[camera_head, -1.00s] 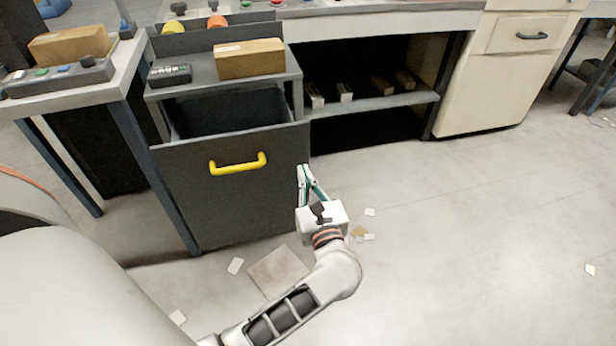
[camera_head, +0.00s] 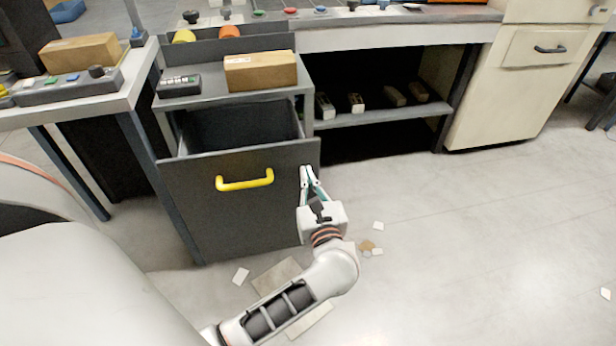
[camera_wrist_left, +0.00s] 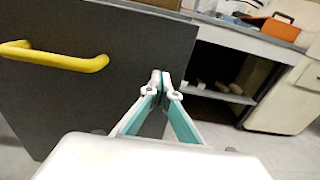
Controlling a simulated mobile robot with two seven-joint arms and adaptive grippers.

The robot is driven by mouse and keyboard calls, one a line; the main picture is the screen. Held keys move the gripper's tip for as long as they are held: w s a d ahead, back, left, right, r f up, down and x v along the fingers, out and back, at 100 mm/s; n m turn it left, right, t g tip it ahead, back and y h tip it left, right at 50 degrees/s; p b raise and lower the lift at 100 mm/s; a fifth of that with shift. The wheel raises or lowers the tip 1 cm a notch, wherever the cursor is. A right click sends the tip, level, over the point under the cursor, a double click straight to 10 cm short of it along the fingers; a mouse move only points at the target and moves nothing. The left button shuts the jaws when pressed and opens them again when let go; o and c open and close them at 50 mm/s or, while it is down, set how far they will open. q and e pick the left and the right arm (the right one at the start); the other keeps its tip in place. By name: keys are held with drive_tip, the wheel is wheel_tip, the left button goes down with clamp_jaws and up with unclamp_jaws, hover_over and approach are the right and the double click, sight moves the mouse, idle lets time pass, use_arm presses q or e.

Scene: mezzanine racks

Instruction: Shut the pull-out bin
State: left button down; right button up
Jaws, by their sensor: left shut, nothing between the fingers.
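The pull-out bin (camera_head: 235,215) is a dark grey box with a yellow handle (camera_head: 245,180) on its front panel. It stands pulled out under a grey counter, and its open top shows a dark inside. My left gripper (camera_head: 308,170) is shut and empty near the right edge of the bin's front panel. In the left wrist view the fingertips (camera_wrist_left: 160,77) appear in front of the panel (camera_wrist_left: 130,50), near its right edge, with the handle (camera_wrist_left: 60,58) to the left. I cannot tell whether they touch the panel. My right gripper is not in view.
A cardboard box (camera_head: 260,72) and a small black keypad device (camera_head: 180,83) sit on the counter above the bin. An open shelf (camera_head: 385,112) with small items is to the right, then a cream cabinet (camera_head: 515,90). The floor at right is mostly clear, with paper scraps.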

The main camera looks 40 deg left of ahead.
use_arm(q)
drive_tip(key=b+x, duration=0.3)
drive_tip(key=x, duration=1.8)
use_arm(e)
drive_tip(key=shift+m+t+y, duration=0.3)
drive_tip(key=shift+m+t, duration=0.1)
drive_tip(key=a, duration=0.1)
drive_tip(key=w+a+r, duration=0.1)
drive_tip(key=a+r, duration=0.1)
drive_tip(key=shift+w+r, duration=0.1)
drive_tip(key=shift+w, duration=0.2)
use_arm(q)
drive_tip(key=shift+d+r, duration=0.1)
drive_tip(key=shift+r, duration=0.05)
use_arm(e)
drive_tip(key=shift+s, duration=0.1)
